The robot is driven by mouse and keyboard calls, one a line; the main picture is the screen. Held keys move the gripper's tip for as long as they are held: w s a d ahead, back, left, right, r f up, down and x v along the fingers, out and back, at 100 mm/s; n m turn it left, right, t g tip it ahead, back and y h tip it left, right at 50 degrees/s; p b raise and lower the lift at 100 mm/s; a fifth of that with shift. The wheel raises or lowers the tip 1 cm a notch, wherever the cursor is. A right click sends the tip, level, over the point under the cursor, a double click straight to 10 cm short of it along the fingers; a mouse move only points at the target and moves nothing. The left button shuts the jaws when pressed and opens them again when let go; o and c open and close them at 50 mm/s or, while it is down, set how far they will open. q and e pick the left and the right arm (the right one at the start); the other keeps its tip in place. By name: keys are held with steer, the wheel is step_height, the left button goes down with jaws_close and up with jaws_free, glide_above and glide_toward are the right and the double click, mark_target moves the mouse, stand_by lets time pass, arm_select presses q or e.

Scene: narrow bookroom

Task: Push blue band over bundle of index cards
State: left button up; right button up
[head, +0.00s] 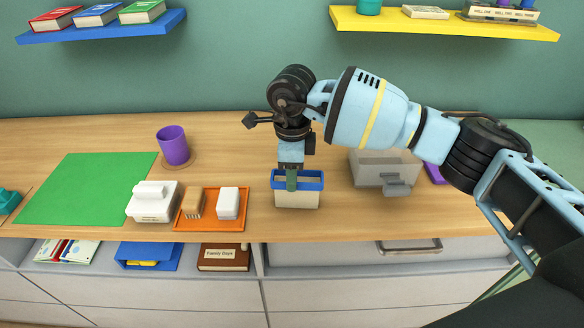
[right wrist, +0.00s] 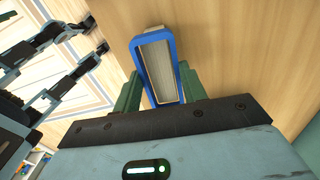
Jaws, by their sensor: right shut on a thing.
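The blue band (head: 284,174) is a rigid rectangular loop at the top of the bundle of index cards (head: 297,200), which stands upright on the desk. My right gripper (head: 291,182) points down from above and is shut on the band. In the right wrist view, the green fingers (right wrist: 158,95) sit on either side of the band (right wrist: 137,62), and the pale card edges (right wrist: 161,70) show inside its opening. The bundle's side shows below the band. I cannot tell how far the band is over the cards.
An orange tray (head: 210,226) with a wooden brush and a white block lies left of the bundle, beside a white container (head: 152,203). A grey box (head: 372,170) stands to the right. A purple cup (head: 173,146) and green mat (head: 88,186) are further left. The desk's front edge is close.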

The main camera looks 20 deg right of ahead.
arm_select(q)
steer(key=shift+s+f+b, duration=0.3)
steer(key=shift+f+b, duration=0.1)
steer(key=shift+f, duration=0.1)
arm_select(e)
steer(key=shift+f, duration=1.7)
steer(key=o, duration=1.6)
arm_select(q)
steer(key=shift+w+r, duration=0.1)
arm_select(e)
steer(key=shift+r, duration=0.2)
steer(key=shift+r+p, duration=1.4)
steer(key=shift+r, duration=3.4)
arm_select(q)
steer(key=shift+t, duration=0.4)
steer(key=w+r, duration=0.3)
steer(key=r, duration=0.1)
steer(key=shift+a+r, duration=0.1)
steer(key=shift+a, duration=0.1)
arm_select(e)
steer(key=shift+r, duration=0.1)
arm_select(q)
steer(key=shift+s, duration=0.1)
steer(key=shift+d+p, duration=0.15)
steer(key=shift+p, duration=0.15)
